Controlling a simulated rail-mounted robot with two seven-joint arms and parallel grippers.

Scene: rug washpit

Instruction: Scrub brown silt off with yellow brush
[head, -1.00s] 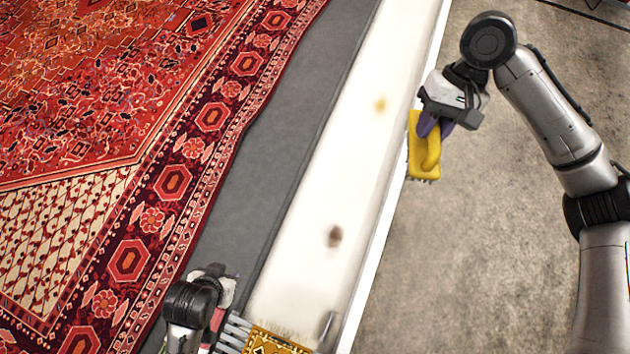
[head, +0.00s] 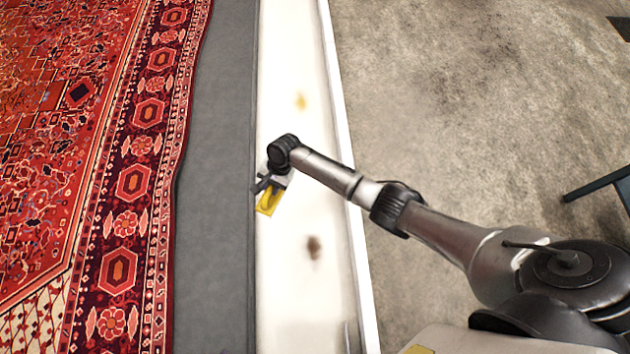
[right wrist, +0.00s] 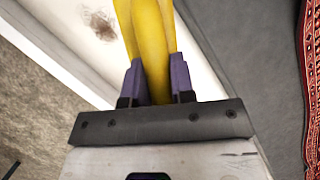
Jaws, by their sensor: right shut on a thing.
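The yellow brush (head: 267,202) is in my right gripper (head: 270,187), over the left side of the white strip (head: 290,300). In the right wrist view the purple fingers of my right gripper (right wrist: 158,82) are shut on the yellow brush handle (right wrist: 150,40). The brown silt spot (head: 314,247) lies on the white strip, below and to the right of the brush in the head view. It also shows in the right wrist view (right wrist: 100,24), left of the handle. I cannot tell whether the bristles touch the surface. My left gripper is out of view.
A yellowish stain (head: 300,101) lies farther up the white strip. A patterned red rug (head: 60,150) lies to the left, beyond a grey band (head: 215,200). Bare concrete floor (head: 450,100) is at the right. A dark bar (head: 598,186) shows at the right edge.

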